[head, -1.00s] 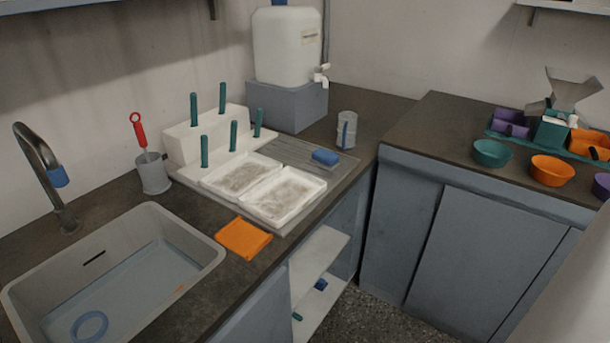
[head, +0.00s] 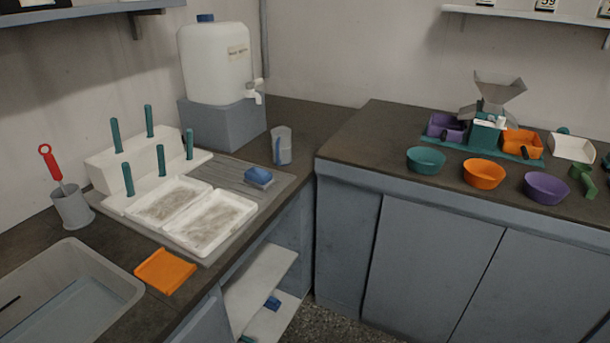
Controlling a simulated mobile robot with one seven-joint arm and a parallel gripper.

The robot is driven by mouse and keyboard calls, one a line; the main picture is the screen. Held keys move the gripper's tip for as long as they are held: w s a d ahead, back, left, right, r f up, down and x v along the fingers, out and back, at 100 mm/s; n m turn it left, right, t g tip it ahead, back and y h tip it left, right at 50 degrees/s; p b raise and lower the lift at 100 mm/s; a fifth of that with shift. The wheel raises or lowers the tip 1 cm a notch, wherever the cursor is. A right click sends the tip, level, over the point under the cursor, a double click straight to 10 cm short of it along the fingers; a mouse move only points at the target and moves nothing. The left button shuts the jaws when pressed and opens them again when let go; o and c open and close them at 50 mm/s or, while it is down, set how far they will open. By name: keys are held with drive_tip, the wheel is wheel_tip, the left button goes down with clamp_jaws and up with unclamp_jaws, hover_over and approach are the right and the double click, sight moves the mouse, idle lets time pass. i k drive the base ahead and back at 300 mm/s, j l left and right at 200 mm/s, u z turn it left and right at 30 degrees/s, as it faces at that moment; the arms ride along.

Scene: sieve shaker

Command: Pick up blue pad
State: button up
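A small blue pad (head: 258,176) lies on the grey ribbed draining board (head: 228,172), near its right end, behind and to the right of two white trays (head: 205,245). Another small blue item (head: 272,303) sits on the open shelf under the counter; it is too small to tell what it is. My gripper is not in view.
A clear jug (head: 282,146) stands close behind the pad, with a white water tank (head: 215,62) on a grey block further back. A rack with several teal pegs (head: 161,160) stands left.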

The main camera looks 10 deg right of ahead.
sight(261, 178)
drive_tip(key=i+l+u, duration=0.35)
drive_tip(key=i, duration=0.3)
drive_tip(key=i+l+u, duration=0.3)
drive_tip(key=i+l, duration=0.25)
drive_tip(key=i, duration=0.05)
